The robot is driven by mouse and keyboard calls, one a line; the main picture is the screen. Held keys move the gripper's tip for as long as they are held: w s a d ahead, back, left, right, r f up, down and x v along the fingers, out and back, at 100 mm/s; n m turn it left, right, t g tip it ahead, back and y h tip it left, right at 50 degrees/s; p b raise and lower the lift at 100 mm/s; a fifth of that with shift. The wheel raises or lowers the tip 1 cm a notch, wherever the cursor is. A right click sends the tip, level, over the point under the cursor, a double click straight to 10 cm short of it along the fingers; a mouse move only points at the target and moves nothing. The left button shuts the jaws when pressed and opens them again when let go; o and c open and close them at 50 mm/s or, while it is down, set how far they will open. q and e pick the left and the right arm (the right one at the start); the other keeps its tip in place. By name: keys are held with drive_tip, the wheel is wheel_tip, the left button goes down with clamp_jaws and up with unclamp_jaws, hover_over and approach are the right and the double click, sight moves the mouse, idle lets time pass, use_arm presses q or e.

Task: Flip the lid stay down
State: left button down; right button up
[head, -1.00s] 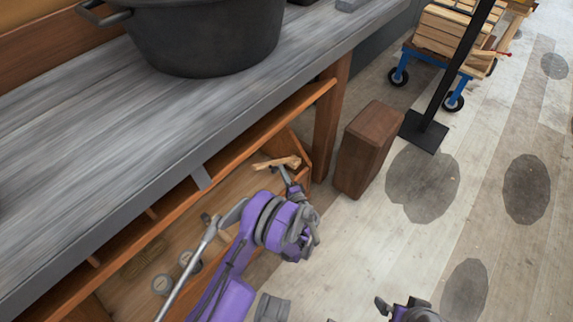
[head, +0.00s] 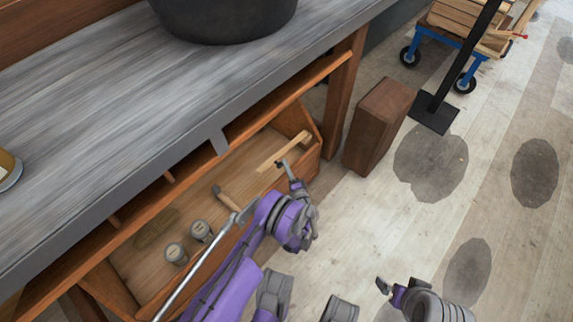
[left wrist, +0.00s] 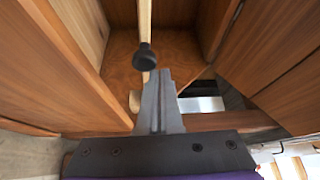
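A pale wooden bar (head: 284,153), which looks like the lid stay, lies slanted in the open wooden compartment under the bench. My left gripper (head: 284,166) is just in front of it. In the left wrist view the bar (left wrist: 145,20) runs down from the top edge, behind a dark rounded piece (left wrist: 146,57). I cannot tell whether that piece belongs to the bar or my finger. The left fingers (left wrist: 160,98) are together, with nothing visibly between them. Contact with the bar is unclear. My right gripper (head: 384,286) is low over the floor; its finger gap does not show.
Two small cans (head: 200,231), a brown brush-like thing (head: 156,228) and a wooden handle (head: 228,199) are in the compartment. The grey bench top (head: 110,110) overhangs it and carries a dark pot (head: 225,20).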

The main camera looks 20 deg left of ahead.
use_arm(q)
drive_tip(key=shift+a, duration=0.15)
wheel_tip(320, 180, up, 4)
drive_tip(key=d+p, duration=0.1)
drive_tip(key=s+d+f, duration=0.3)
drive_tip(key=d+f, duration=0.2)
drive_tip(key=d, duration=0.3)
drive_tip(key=shift+s, duration=0.2)
use_arm(e)
drive_tip(key=shift+s+d+r, duration=0.15)
drive_tip(key=shift+s+r, duration=0.15)
drive_tip(key=shift+s, duration=0.15)
use_arm(q)
drive_tip(key=shift+r, duration=0.1)
